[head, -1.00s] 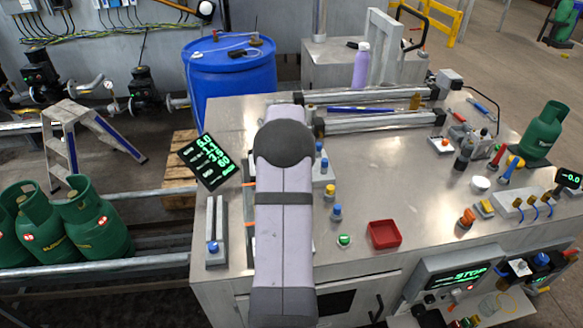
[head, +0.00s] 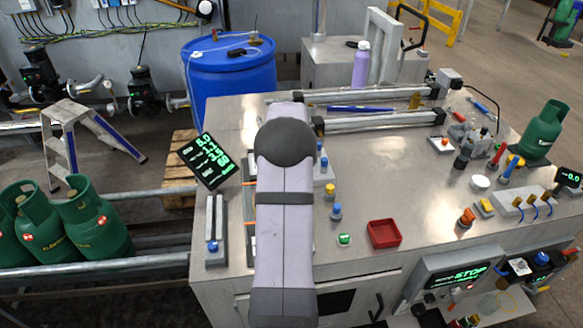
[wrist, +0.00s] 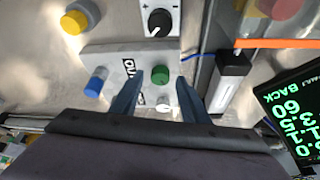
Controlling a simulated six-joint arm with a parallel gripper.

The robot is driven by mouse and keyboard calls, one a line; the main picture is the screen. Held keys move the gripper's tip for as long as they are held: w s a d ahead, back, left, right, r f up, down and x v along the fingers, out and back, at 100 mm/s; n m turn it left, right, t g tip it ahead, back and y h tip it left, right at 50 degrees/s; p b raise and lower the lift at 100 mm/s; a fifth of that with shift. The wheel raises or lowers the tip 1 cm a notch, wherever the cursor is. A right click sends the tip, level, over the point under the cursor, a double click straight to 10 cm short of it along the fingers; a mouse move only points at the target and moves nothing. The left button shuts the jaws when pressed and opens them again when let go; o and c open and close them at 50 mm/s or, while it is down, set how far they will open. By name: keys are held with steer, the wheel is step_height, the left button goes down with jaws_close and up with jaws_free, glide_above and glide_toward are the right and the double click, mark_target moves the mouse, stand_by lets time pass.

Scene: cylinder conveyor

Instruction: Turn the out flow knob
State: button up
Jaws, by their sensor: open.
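In the wrist view, a grey block (wrist: 115,55) carries a green knob (wrist: 160,74), a blue knob (wrist: 96,82) and a white knob (wrist: 163,102). A label that seems to read OUT stands between the blue and green knobs. My gripper (wrist: 160,79) is open and empty, with its two blue fingers on either side of the green knob. I cannot tell whether they touch it. In the head view, my arm hides the gripper and most of the block; a blue knob (head: 323,164) shows at the arm's right.
A black dial (wrist: 159,21) with plus and minus marks and a yellow knob (wrist: 75,21) lie beyond the block. A tilted green-digit display (head: 205,160) stands left of my arm. A red tray (head: 384,234) and a green button (head: 344,240) are at the right.

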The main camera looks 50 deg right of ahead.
steer(key=b+v, duration=0.2)
steer(key=v, duration=0.4)
steer(key=shift+a+r, duration=0.2)
steer(key=shift+r, duration=0.15)
steer(key=shift+s, duration=0.1)
steer(key=w+a, duration=0.1)
steer(key=a, duration=0.2)
steer(key=a+n, duration=0.1)
steer(key=a, duration=0.3)
steer(key=w+a+n+y, duration=0.1)
steer(key=a, duration=0.2)
steer(key=shift+w+a+r+p, duration=0.2)
steer(key=shift+w+r+p, duration=0.1)
steer(key=shift+p, duration=0.1)
steer(key=s+a+f+n+y, duration=0.1)
steer(key=a+f+n, duration=0.1)
steer(key=a, duration=0.7)
steer(key=s+a+f+n+g, duration=0.1)
steer(key=s+a+n, duration=0.1)
steer(key=a, duration=0.7)
steer(key=s+a+f+n+y, duration=0.1)
steer(key=a+f+n, duration=0.15)
steer(key=a, duration=0.55)
steer(key=s+a+f+n+g+b, duration=0.1)
steer(key=s+a+f+n, duration=0.2)
steer(key=s+a, duration=0.6)
steer(key=shift+a+f+y, duration=0.25)
steer(key=shift+a+y, duration=0.05)
steer(key=shift+a, duration=0.25)
steer(key=shift+c, duration=0.5)
